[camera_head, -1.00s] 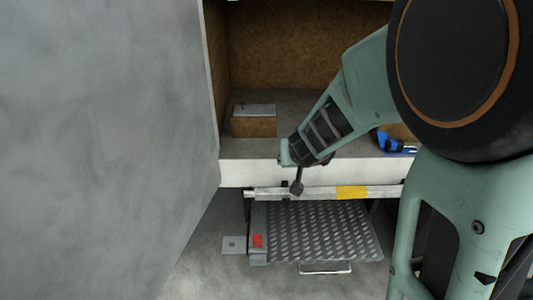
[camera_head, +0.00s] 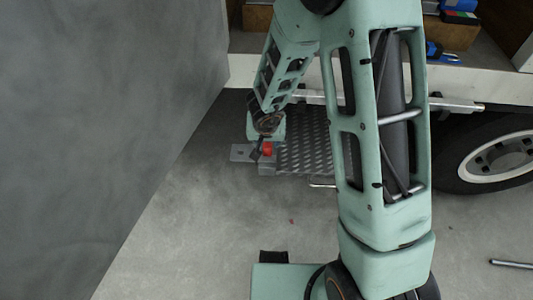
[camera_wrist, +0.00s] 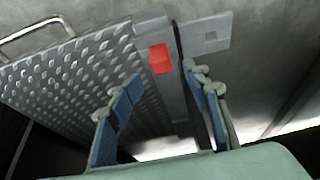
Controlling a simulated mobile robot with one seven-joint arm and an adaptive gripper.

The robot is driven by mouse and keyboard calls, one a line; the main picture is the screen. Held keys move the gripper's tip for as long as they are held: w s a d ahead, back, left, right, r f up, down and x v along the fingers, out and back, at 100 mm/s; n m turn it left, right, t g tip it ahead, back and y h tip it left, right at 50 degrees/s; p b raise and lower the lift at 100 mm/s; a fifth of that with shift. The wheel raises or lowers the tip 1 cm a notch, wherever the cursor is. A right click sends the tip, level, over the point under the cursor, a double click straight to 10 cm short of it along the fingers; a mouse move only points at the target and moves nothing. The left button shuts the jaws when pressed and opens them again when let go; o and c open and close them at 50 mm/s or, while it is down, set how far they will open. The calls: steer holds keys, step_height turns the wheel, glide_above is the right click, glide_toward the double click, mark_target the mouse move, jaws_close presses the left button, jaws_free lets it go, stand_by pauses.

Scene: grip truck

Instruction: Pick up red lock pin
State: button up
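The red lock pin (camera_head: 267,148) shows as a small red piece at the left end of the metal tread-plate step (camera_head: 303,143). In the wrist view the red piece (camera_wrist: 161,59) sits on the step's grey edge, ahead of and roughly between my fingertips. My gripper (camera_wrist: 163,78) is open and empty, with one blue-grey finger on each side. In the head view my gripper (camera_head: 257,152) is just left of the red piece, partly hidden by my wrist. The gap between them is hard to judge.
A grey plate with a square hole (camera_wrist: 210,34) juts beside the step. A bent metal handle (camera_wrist: 38,35) is at its far edge. A large grey panel (camera_head: 90,120) stands at left, a truck wheel (camera_head: 495,155) at right. The floor (camera_head: 200,220) in front is mostly clear.

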mark_target(267, 146)
steer(key=shift+b+x, duration=2.25)
steer(key=shift+x, duration=1.2)
steer(key=shift+w+r, duration=0.1)
steer(key=shift+w, duration=0.05)
jaws_close()
